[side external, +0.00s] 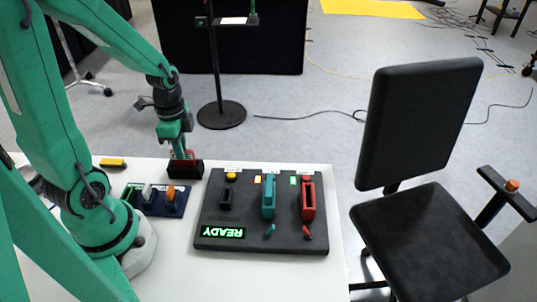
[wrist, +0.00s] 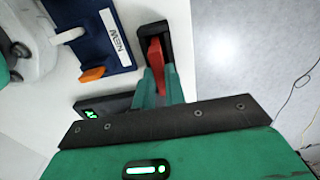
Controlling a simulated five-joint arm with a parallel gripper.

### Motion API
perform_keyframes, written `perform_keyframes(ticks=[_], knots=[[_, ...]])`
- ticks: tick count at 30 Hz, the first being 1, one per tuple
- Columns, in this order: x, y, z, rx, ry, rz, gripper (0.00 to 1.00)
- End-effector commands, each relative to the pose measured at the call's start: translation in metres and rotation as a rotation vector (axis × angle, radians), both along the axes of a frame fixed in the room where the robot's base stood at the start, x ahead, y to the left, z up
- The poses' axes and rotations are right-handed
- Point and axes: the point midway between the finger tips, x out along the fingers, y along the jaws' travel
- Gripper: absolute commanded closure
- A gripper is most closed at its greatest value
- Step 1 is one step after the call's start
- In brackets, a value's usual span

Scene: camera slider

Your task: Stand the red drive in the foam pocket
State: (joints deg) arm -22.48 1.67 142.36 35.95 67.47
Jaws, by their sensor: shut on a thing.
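My gripper (side external: 179,152) is over the back edge of the white table, pointing down, shut on the red drive (wrist: 155,55). In the wrist view my green fingers (wrist: 158,84) are on either side of the drive. The black foam block (side external: 191,172) is right below the fingers. In the wrist view the block (wrist: 145,31) shows a slot, and the red drive lies in line with it, its far end within the slot's outline. The drive's lower end is hidden, so I cannot tell how deep it sits.
A blue tray (wrist: 88,50) marked NEW, with an orange and a pale piece, lies beside the block. A dark panel (side external: 270,240) with a lit READY sign and several coloured holders is to the right. A yellow piece (side external: 112,163) lies at the back left.

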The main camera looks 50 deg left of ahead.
Motion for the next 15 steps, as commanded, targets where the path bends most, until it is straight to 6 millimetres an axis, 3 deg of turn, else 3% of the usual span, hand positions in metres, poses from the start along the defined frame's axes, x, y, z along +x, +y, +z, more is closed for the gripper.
perform_keyframes(ticks=[15], knots=[[-0.0001, -0.0001, -0.0093, -0.001, 0.001, 0.0, 1.0]])
